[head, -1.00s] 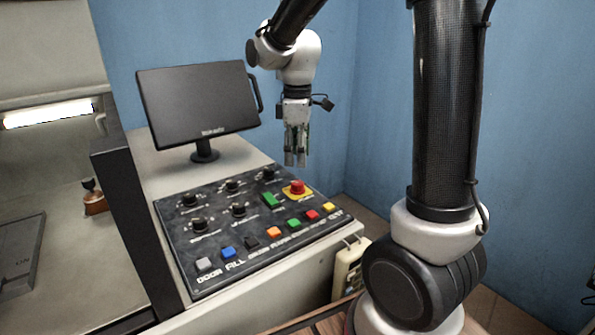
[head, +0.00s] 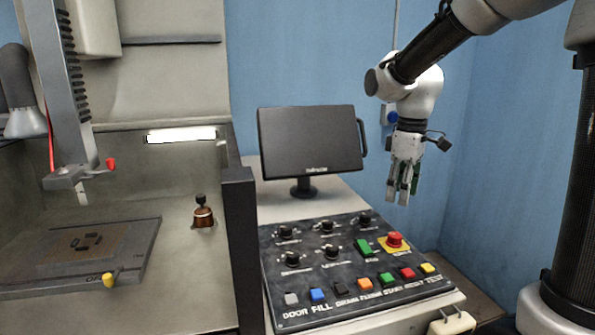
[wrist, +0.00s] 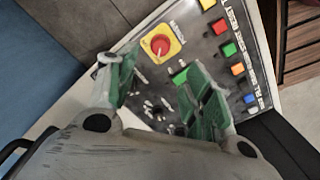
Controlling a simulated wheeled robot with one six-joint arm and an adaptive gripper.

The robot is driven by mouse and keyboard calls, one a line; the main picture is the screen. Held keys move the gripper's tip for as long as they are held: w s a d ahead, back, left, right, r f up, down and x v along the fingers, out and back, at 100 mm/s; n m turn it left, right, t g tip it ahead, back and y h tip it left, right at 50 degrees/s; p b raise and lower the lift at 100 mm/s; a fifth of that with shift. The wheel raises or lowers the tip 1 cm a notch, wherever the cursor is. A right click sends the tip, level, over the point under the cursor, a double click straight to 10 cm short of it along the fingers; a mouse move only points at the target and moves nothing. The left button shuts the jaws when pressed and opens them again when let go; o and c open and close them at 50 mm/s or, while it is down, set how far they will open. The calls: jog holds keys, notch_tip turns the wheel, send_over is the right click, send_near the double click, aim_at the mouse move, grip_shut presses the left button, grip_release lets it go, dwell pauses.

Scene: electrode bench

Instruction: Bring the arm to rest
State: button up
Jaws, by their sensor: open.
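My gripper (head: 402,190) hangs with its fingers pointing down, above and behind the right end of the control panel (head: 345,262). In the wrist view my gripper (wrist: 170,90) has its two green-padded fingers apart, with nothing between them. The panel's red emergency button (head: 394,239) on its yellow plate lies below the fingers; the red button also shows in the wrist view (wrist: 160,45). My fingers appear clear of the panel.
A black monitor (head: 310,140) stands left of my gripper. At the left is the machine bay with a flat plate (head: 130,250), a small brown electrode holder (head: 203,215) and a vertical machine head (head: 68,95). Blue walls stand behind; the air around the gripper is free.

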jog(key=s+d+r+m+t, duration=0.1)
jog(key=s+d+m+t, duration=0.1)
jog(key=s, duration=0.8)
jog(key=s+d+r+m+t, duration=0.2)
jog(key=s+d+m, duration=0.3)
jog(key=s, duration=0.5)
jog(key=m, duration=0.2)
jog(key=shift+s+r+m, duration=0.15)
jog(key=shift+s+m, duration=0.05)
jog(key=shift+m, duration=0.1)
